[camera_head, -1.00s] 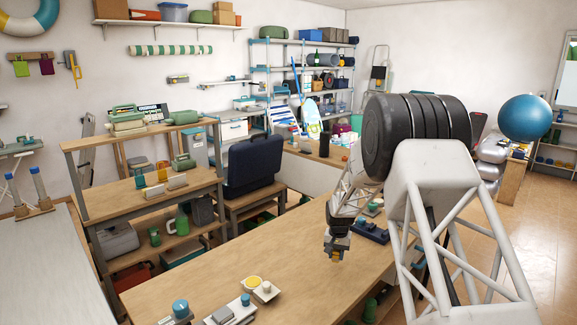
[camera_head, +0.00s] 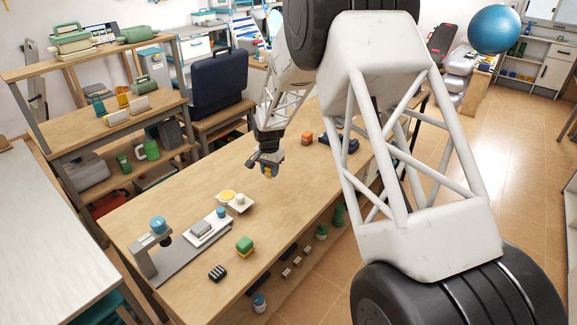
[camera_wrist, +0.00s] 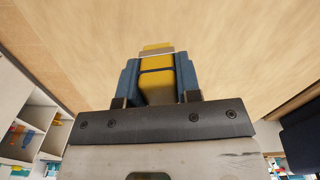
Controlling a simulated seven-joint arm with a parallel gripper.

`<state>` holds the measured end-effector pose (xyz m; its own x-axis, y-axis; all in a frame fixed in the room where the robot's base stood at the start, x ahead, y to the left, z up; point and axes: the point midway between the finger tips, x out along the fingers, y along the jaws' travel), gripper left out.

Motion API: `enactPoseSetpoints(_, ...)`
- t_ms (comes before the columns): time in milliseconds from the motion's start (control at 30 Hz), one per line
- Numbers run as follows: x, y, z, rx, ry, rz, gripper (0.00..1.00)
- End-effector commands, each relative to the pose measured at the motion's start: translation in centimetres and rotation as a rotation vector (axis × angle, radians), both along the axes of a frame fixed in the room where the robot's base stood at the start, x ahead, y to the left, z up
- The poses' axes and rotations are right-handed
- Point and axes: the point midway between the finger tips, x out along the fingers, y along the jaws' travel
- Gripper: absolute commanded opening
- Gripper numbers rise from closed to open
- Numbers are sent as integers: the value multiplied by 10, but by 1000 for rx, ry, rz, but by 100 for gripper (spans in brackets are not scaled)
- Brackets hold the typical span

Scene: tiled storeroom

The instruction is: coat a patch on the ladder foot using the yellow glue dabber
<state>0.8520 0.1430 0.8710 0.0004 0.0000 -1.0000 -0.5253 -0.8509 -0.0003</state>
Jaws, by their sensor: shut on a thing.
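My gripper (camera_head: 266,170) hangs above the long wooden workbench, to the right of and beyond a dish with yellow contents (camera_head: 228,196). In the wrist view its blue fingers (camera_wrist: 160,85) are shut on the yellow glue dabber (camera_wrist: 157,68), a yellow block with a pale band and a yellow tip. The tip points away from the wrist over bare wood. It touches nothing that I can see. A grey block on a white plate (camera_head: 201,230) lies on the bench, nearer than the dish. I cannot tell for sure whether this is the ladder foot.
A stand with a blue knob (camera_head: 158,226) is at the bench's left end. An orange block (camera_head: 306,138) and a dark blue rack (camera_head: 335,143) lie farther right. Bare wood surrounds my gripper.

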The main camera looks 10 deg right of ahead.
Motion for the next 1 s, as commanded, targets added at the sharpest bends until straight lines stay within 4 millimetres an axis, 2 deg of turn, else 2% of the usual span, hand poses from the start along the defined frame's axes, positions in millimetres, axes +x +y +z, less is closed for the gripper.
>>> enactPoseSetpoints(33, -9, 16, 4, 0, 0, -19, 13)
enactPoseSetpoints(200, -37, 59, 13, 0, 0, -107, 13)
enactPoseSetpoints(600, -113, 150, 32, 0, 0, -313, 13)
enactPoseSetpoints(800, -154, 188, 41, -1, 1, -412, 13)
enactPoseSetpoints(1000, -185, 212, 46, -1, 1, -489, 13)
